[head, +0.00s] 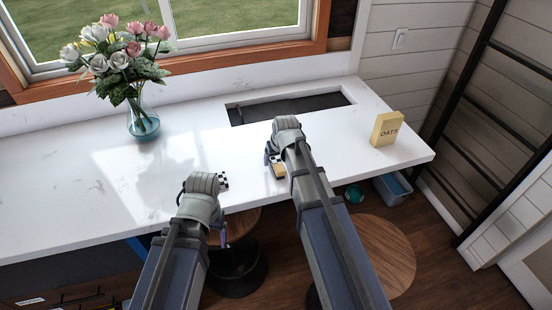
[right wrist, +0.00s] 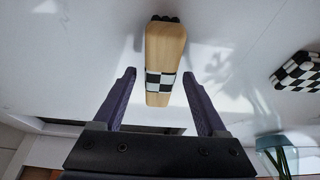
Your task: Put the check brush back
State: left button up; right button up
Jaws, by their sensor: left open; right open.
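The check brush (head: 279,170) has a pale wooden body with a black-and-white checked band. It lies on the white counter just below my right gripper (head: 271,158), partly covered by it in the head view. In the right wrist view the brush (right wrist: 165,52) lies lengthwise, its checked band between the fingertips of my open right gripper (right wrist: 159,74), with a gap showing on each side. Its dark end points away. My left gripper (head: 218,230) is open near the counter's front edge, its fingers mostly hidden by the wrist.
A checked block (head: 223,181) sits beside my left wrist; it also shows in the right wrist view (right wrist: 298,72). A flower vase (head: 143,123) stands at left. A dark sink (head: 290,106) lies behind. An oats box (head: 386,129) stands at right. Stools (head: 385,255) stand below the counter.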

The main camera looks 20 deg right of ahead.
jog(key=p+v, duration=0.9)
jog(key=v, duration=0.2)
jog(key=s+a+f+n+g, duration=0.1)
jog(key=s+a+g, duration=0.1)
jog(key=s+a, duration=0.4)
jog(key=s+a+n+g+h, duration=0.1)
jog(key=s+a+n+g, duration=0.1)
jog(key=s+a, duration=0.5)
jog(key=s, duration=0.6)
jog(key=shift+s+a+f+g, duration=0.25)
jog(key=shift+s+f+g, duration=0.05)
jog(key=shift+f+g, duration=0.1)
jog(key=shift+f, duration=0.1)
